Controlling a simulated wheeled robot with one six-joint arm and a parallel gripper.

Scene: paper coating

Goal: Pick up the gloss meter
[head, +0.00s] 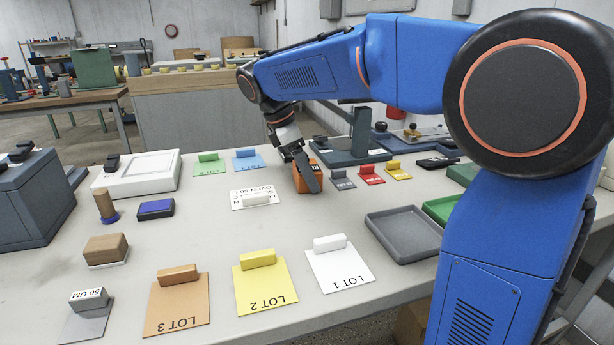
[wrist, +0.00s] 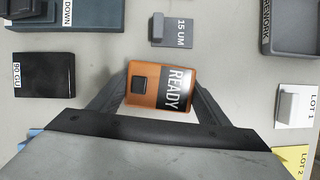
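The gloss meter appears to be the orange box (wrist: 143,99) with a dark square button and a dark READY screen in the wrist view. In the head view this orange box (head: 305,176) sits at table height beyond the middle of the table, partly hidden by a finger. My gripper (wrist: 160,88) reaches down over it, with one finger along each short side. The fingers lie at or very close to its sides. Whether they press on it cannot be told, and its underside is hidden.
A 15 UM grey tag (wrist: 171,30) and a black 90 GU block (wrist: 44,75) lie near the box. Red (head: 370,175) and yellow (head: 397,170) tags stand to its right. A white card (head: 255,199) lies left. A dark stand (head: 350,153) rises behind. Grey tray (head: 404,235) is at right.

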